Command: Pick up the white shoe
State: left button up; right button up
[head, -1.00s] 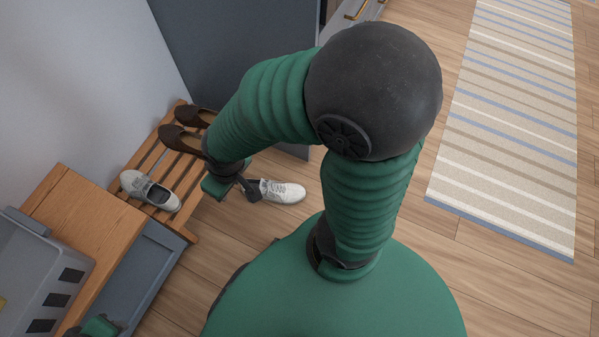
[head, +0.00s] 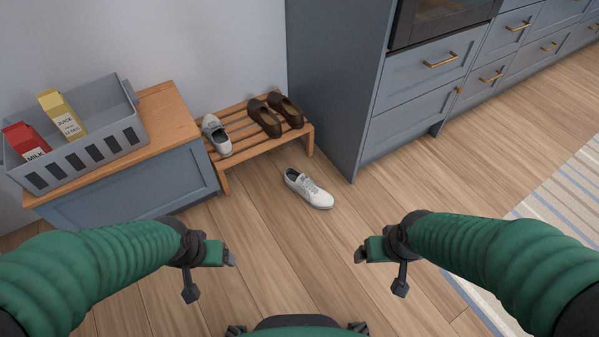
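The white shoe (head: 308,188) lies upright on the wooden floor, just in front and to the right of the slatted shoe rack, its toe towards the lower right. My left gripper (head: 210,274) is open and empty, low on the left and well apart from the shoe. My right gripper (head: 381,273) is open and empty, low on the right, also apart from the shoe. Both grippers are nearer to me than the shoe. Nothing covers the shoe.
The rack (head: 252,140) bears a pale grey-white shoe (head: 216,134) and a brown pair (head: 264,118). A cabinet (head: 150,192) on the left carries a grey crate (head: 88,160) with cartons. A tall blue unit (head: 330,80) stands behind. A striped rug (head: 565,205) lies right; floor between is clear.

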aim_at(316, 197)
jog(key=k+l, duration=0.25)
jog(key=k, duration=0.15)
jog(key=i+u, duration=0.15)
jog(key=i, duration=0.75)
jog(key=i+l+u, duration=0.2)
jog(key=i, duration=0.65)
